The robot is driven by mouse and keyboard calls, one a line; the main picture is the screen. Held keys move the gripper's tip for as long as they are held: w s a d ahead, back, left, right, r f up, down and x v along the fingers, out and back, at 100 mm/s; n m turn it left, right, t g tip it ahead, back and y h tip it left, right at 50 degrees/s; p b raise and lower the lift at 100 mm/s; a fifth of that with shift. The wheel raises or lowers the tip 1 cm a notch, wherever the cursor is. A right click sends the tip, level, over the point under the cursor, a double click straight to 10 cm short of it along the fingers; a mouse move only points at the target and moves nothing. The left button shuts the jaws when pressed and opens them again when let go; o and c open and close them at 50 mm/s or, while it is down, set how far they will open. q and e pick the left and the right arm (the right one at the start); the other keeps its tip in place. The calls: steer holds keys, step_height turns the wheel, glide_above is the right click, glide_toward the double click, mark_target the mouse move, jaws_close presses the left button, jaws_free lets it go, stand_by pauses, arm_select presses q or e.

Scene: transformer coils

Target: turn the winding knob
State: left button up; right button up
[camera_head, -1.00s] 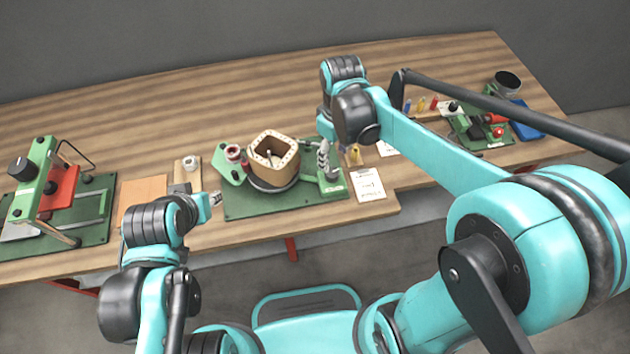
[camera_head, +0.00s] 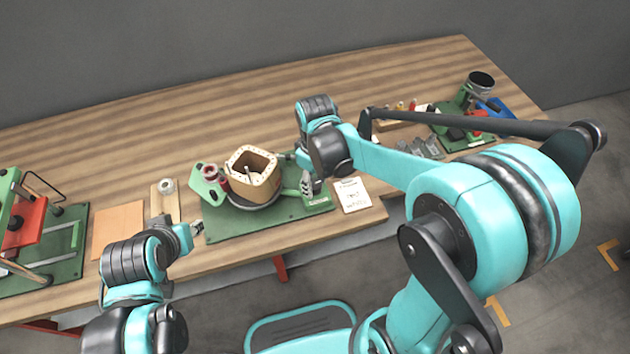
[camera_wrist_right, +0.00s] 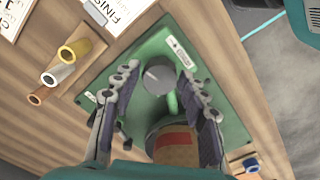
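The winding station has a green baseplate (camera_head: 275,222) near the table's front edge. A square wooden coil former (camera_head: 250,182) stands on it, and two red spools (camera_head: 215,175) sit to its left. A grey round knob (camera_wrist_right: 158,75) on a light green part shows in the right wrist view. My right gripper (camera_wrist_right: 160,71) is open, with a finger on each side of the knob and visible gaps. In the head view my right gripper (camera_head: 307,187) hides the knob. My left gripper (camera_head: 196,227) is at the baseplate's left edge; its fingers are too small to read.
A white card (camera_head: 352,195) lies right of the baseplate. A wooden rack (camera_wrist_right: 65,75) with several small coils lies beside it. A green and red press (camera_head: 30,220) stands at the left, another green device (camera_head: 455,125) at the far right. The back of the table is clear.

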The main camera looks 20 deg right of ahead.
steer(key=c, duration=0.6)
steer(key=m+p, duration=0.1)
steer(key=m, duration=0.3)
steer(key=shift+m, duration=0.4)
steer(key=m, duration=0.4)
steer(key=shift+m+p, duration=0.4)
stand_by(1.1)
steer(key=o, duration=1.2)
steer(key=shift+c, duration=0.2)
